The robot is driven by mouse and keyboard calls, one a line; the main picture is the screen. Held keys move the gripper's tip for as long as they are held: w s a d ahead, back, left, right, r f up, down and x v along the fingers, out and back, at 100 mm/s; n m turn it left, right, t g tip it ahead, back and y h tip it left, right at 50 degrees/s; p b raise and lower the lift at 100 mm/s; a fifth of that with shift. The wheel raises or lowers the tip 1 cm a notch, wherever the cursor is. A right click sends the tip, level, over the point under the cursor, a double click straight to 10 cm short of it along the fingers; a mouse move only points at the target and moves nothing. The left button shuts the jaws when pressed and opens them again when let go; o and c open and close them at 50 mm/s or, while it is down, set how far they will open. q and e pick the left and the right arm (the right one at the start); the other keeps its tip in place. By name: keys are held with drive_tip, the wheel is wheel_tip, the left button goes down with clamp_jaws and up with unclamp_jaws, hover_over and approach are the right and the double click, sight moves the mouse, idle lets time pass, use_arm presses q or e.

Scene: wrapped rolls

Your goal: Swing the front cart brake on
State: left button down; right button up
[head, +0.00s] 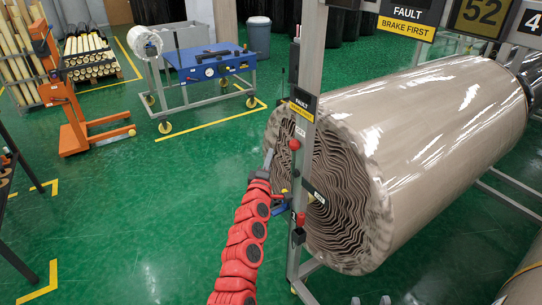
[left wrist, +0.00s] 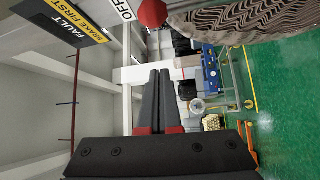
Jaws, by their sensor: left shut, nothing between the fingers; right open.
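The front post (head: 306,100) of the rack carries a red knob (head: 294,144) at mid height and a second red knob (head: 300,218) lower down. A small white label is on the post between them. My left gripper (head: 268,160) is shut and empty, pointing up just left of the post and below the upper knob. In the left wrist view its shut fingers (left wrist: 165,88) show with nothing between them. A red ball knob (left wrist: 152,13) beside an OFF label (left wrist: 123,9) is past the fingertips, apart from them.
A large wrapped roll (head: 440,135) with wavy layered ends lies close behind the post. A blue cart (head: 208,66) and an orange lifter (head: 75,120) stand further back.

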sight(294, 158)
use_arm(q)
drive_tip(key=w+d+p, duration=0.1)
drive_tip(key=w+d, duration=0.3)
drive_tip(key=w, duration=0.1)
drive_tip(key=shift+w+d+r, duration=0.25)
drive_tip(key=shift+d, duration=0.05)
idle(0.4)
